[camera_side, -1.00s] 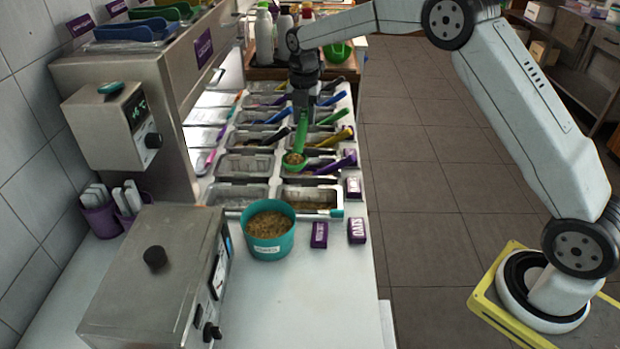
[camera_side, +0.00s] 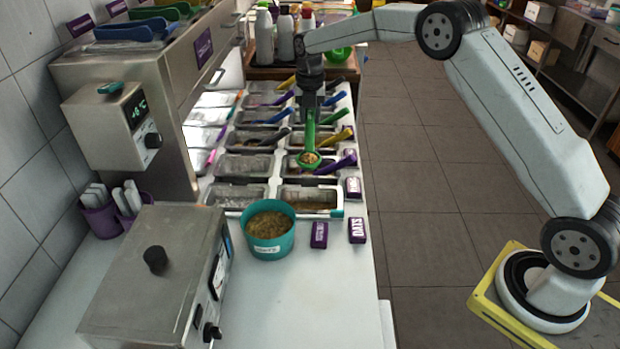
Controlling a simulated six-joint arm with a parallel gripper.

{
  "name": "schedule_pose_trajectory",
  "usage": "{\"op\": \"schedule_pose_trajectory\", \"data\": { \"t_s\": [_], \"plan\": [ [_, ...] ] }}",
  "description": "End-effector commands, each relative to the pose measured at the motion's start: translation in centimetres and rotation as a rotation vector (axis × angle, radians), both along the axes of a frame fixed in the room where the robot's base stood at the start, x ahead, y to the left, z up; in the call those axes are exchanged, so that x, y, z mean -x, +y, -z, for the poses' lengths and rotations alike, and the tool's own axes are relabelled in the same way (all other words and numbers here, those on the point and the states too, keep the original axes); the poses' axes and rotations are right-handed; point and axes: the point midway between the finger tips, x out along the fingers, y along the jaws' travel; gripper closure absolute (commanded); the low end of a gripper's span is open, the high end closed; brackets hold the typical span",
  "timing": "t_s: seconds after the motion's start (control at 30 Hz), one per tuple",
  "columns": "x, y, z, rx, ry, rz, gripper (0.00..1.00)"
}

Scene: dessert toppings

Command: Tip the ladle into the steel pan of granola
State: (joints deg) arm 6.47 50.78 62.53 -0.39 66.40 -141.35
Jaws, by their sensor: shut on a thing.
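My gripper (camera_side: 311,106) is shut on the handle of a green ladle (camera_side: 310,137), which hangs down from it, bowl lowest. The bowl holds a small heap of tan, grainy topping and is above the right column of steel pans. The nearest right steel pan (camera_side: 283,207) has a thin layer of brownish grains in it; I cannot tell for sure whether this is the granola. A teal tub (camera_side: 270,252) full of brown grains stands in front of the pans; its label is too small to read.
Two columns of steel pans fill the counter, several with coloured scoop handles sticking out; a purple handle (camera_side: 337,163) lies close to the ladle bowl. Purple label blocks (camera_side: 319,235) stand at the front right. A steel machine (camera_side: 150,285) occupies the front left. Bottles (camera_side: 264,38) stand behind.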

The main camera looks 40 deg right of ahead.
Motion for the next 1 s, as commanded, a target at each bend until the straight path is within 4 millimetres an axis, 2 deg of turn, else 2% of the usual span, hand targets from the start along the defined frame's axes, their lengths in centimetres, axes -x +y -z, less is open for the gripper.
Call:
{"op": "schedule_pose_trajectory", "data": {
  "t_s": [0.87, 1.0],
  "plan": [
    [0.0, 0.0, 4.9, 0.0, 0.001, 0.001, 1.0],
    [0.3, 0.3, 4.5, 0.052, -0.049, 0.0, 1.0]
  ]
}}
